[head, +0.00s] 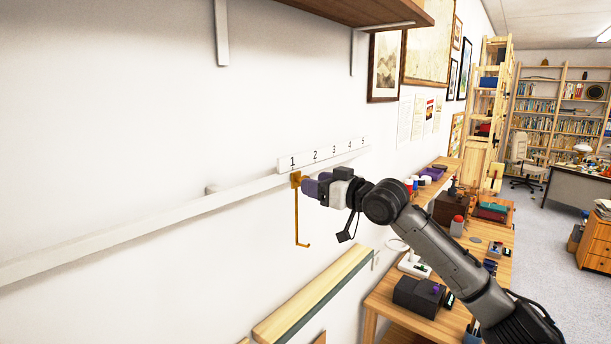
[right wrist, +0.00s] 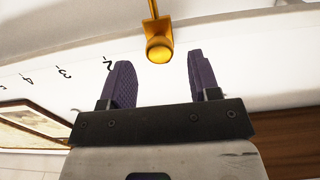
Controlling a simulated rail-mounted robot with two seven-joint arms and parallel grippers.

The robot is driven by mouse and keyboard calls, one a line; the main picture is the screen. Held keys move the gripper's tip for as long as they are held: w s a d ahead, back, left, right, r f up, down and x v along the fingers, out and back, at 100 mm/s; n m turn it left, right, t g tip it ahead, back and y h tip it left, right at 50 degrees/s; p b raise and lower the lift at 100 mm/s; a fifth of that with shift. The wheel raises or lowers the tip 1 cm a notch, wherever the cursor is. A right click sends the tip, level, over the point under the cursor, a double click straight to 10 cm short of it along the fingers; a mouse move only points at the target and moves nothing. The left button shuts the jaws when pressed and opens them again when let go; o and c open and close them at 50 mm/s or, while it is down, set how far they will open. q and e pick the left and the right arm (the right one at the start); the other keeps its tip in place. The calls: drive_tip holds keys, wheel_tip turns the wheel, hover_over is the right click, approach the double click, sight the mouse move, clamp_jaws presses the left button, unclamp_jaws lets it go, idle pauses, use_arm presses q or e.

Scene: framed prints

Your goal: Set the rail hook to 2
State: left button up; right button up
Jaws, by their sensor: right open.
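The brass rail hook (head: 297,212) hangs from the white rail (head: 150,230) with its slider below the number 1 on the white number strip (head: 325,152). Its long rod hangs down and ends in a short bent tip. My right gripper (head: 308,188) is at the slider, fingers pointing at it. In the right wrist view, the purple fingers (right wrist: 160,72) are apart, and the hook's round brass knob (right wrist: 160,49) shows in the gap near the fingertips, with no clear contact. Numbers 2, 3 and 4 show to the left there. My left gripper is out of view.
A wooden shelf (head: 360,10) on white brackets is above the rail. Framed prints (head: 385,65) hang farther along the wall. A wooden workbench (head: 395,300) with tools and boxes stands below right. The wall around the hook is clear.

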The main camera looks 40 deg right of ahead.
drive_tip(key=shift+p+x, duration=0.4)
drive_tip(key=shift+x, duration=1.5)
clamp_jaws()
